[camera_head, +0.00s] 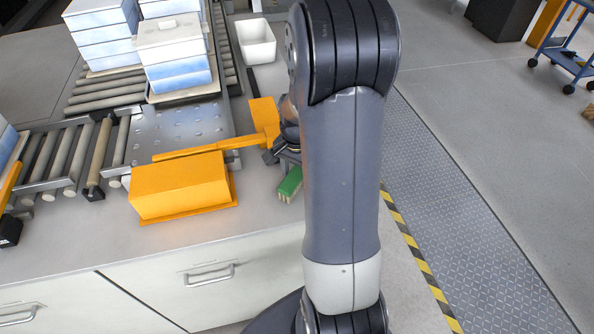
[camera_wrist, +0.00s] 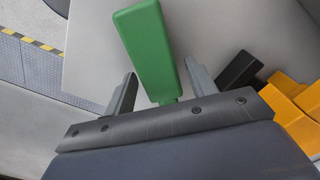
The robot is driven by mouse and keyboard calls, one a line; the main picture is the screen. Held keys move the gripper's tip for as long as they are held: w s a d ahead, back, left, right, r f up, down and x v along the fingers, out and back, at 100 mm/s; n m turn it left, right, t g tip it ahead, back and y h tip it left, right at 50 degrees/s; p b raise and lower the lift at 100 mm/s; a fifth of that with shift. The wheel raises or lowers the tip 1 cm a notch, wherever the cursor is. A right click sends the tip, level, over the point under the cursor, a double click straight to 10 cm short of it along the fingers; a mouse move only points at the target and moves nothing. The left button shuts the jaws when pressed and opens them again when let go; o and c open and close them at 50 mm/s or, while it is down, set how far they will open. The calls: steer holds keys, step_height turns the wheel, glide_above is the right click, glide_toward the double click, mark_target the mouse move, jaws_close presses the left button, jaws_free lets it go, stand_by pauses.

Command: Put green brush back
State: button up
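The green brush (camera_head: 290,182) is at the right end of the counter in the head view, with pale bristles showing under its green body. It sits just below my gripper (camera_head: 283,155), which is partly hidden by my arm. In the wrist view the green brush (camera_wrist: 148,45) runs from the top down between the two fingers of my gripper (camera_wrist: 160,72). The fingers are spread, with a gap on each side of the brush. I cannot tell how far the brush lies beyond the fingertips.
An orange box (camera_head: 180,188) stands left of the brush, with an orange flat-ended tool (camera_head: 215,147) behind it. A white bin (camera_head: 256,41) and stacked blue-white boxes (camera_head: 175,55) are farther back. Rollers (camera_head: 70,155) lie at left. The counter's front strip is clear.

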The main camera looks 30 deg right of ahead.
mark_target(297, 172)
steer(key=shift+o, duration=0.2)
step_height(297, 172, up, 12)
steer(key=shift+r, duration=0.2)
stand_by(0.3)
